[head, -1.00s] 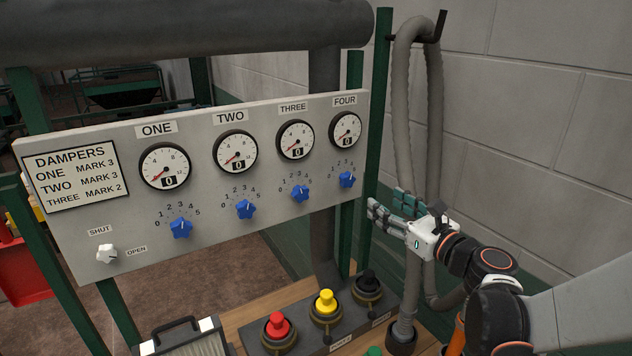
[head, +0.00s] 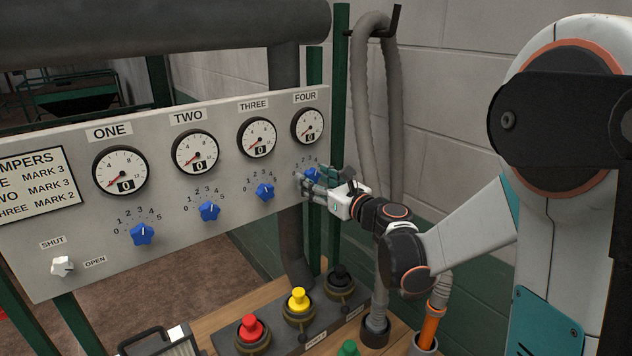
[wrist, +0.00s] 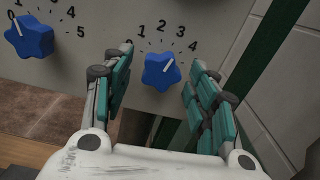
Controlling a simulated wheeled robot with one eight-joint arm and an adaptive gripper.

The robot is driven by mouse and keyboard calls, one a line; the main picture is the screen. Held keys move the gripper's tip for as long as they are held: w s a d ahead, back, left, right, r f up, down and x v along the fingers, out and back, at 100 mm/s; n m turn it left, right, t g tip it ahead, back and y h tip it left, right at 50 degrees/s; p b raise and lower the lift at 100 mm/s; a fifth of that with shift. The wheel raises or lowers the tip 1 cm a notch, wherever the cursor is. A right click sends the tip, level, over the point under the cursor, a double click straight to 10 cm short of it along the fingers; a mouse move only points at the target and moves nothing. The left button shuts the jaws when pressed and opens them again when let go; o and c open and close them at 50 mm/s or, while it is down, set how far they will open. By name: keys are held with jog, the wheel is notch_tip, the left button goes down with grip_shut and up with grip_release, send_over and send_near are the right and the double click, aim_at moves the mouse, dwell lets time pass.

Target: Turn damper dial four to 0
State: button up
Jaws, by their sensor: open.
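Damper dial four is a blue star-shaped knob (head: 311,174) at the right end of the grey panel, under the gauge marked FOUR (head: 308,126). In the wrist view the knob (wrist: 161,71) has its white pointer leaning up and right, roughly toward the 3. My gripper (wrist: 163,62) is open, with one teal-padded finger on each side of the knob and visible gaps to both. In the head view my gripper (head: 314,186) is at the panel's lower right, partly covering the knob's surroundings. Gauge four's display reads 0.
Dial three (head: 265,191) is close to the left, and it also shows in the wrist view (wrist: 29,37). A green post (head: 341,130) and grey hose (head: 366,110) stand to the right. Red (head: 252,328), yellow (head: 298,300) and black buttons (head: 338,278) are below.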

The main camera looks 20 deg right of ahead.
jog(key=shift+w+a, duration=0.1)
jog(key=shift+w, duration=0.1)
jog(key=c, duration=1.1)
jog(key=shift+o, duration=0.2)
